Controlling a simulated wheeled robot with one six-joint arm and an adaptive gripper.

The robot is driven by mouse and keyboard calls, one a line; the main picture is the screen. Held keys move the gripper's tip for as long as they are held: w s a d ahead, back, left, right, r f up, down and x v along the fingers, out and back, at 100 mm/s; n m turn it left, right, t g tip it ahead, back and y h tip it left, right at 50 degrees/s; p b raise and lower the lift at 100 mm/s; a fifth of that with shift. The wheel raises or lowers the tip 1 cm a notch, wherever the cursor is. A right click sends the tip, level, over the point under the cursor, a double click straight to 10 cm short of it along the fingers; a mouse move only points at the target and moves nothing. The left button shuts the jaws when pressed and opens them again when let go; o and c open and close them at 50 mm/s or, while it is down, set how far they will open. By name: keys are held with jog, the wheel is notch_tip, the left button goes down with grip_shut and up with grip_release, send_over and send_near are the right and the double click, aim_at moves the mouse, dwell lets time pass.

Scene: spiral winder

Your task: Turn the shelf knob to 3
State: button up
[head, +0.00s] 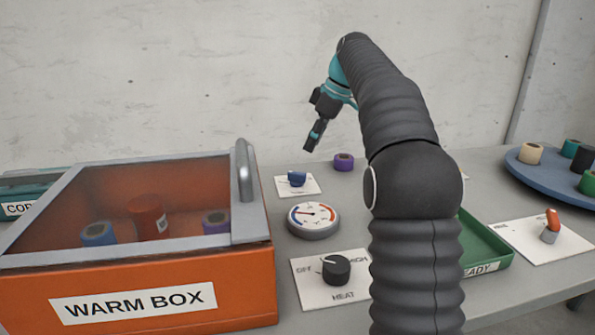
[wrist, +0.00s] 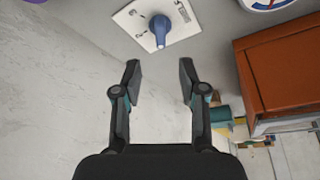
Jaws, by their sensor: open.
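A blue knob (head: 297,178) sits on a small white plate (head: 310,188) on the table, behind the dial gauge. In the wrist view the blue knob (wrist: 160,30) shows at the top, its handle pointing toward the bottom of the picture. Its plate (wrist: 131,17) bears small dark marks that are too small to read. My gripper (head: 311,146) hangs above and behind the knob in the head view. In the wrist view my gripper (wrist: 160,68) has its two fingers apart with nothing between them; the knob lies beyond the fingertips, apart from them.
The orange warm box (head: 150,290) with a raised handle (head: 243,175) stands left. A round gauge (head: 314,218), black heat knob (head: 336,269) and purple spool (head: 344,162) are nearby. A green tray (head: 487,246), orange-tipped switch (head: 551,226) and blue turntable (head: 540,177) lie right.

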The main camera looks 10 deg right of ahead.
aim_at(298, 173)
jog(key=b+x, duration=0.1)
jog(key=x, duration=0.9)
jog(key=shift+f, duration=0.1)
jog(key=shift+c, duration=0.3)
grip_shut()
